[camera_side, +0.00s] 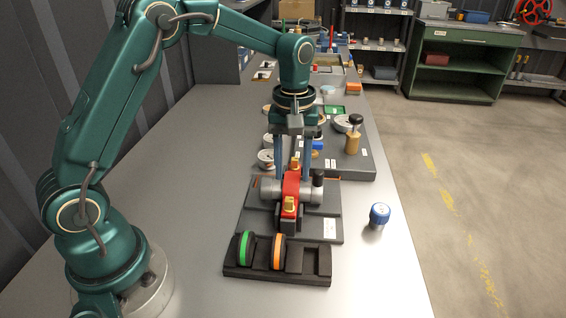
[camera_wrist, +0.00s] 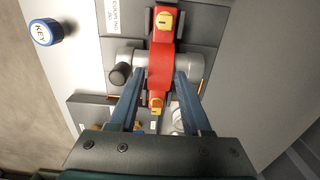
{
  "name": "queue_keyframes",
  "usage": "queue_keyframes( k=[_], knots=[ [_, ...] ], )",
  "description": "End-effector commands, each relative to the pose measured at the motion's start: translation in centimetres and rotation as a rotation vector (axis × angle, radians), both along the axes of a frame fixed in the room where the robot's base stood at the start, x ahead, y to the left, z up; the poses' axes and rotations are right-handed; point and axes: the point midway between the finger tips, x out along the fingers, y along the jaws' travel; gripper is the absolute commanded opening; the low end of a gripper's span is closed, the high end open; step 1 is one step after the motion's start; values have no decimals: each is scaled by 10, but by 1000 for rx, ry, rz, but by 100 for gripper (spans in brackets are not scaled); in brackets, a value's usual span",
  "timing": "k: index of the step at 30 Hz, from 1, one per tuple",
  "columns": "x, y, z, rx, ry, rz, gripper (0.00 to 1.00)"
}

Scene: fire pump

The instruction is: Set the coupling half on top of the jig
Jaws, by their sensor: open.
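The coupling half (camera_side: 291,186) is a red part with yellow lugs. It lies across the grey cylinder (camera_side: 270,190) of the jig (camera_side: 262,222), on the jig's dark plates. In the wrist view the red coupling half (camera_wrist: 161,62) crosses the middle of the grey cylinder (camera_wrist: 193,66), and a black knob (camera_wrist: 119,74) shows at its left. My gripper (camera_side: 291,178) is open, pointing down, with one blue finger on each side of the red part. In the wrist view the gripper (camera_wrist: 160,76) shows small gaps beside the red part. The contact under it is hidden.
A black tray (camera_side: 285,277) in front holds a green ring (camera_side: 247,248) and an orange ring (camera_side: 279,250). A blue-capped key (camera_side: 379,213) stands right of the jig. Behind is a grey board (camera_side: 357,168) with a wooden-handled tool (camera_side: 353,136). The bench at left is clear.

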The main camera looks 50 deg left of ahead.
Motion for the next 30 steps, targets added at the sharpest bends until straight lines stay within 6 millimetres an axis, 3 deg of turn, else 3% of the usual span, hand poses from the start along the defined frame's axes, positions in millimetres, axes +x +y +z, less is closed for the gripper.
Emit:
queue_keyframes(
  k=[21,30],
  knots=[
    [0,0,27,0,-1,0,48],
    [0,0,29,0,0,0,48]
  ],
)
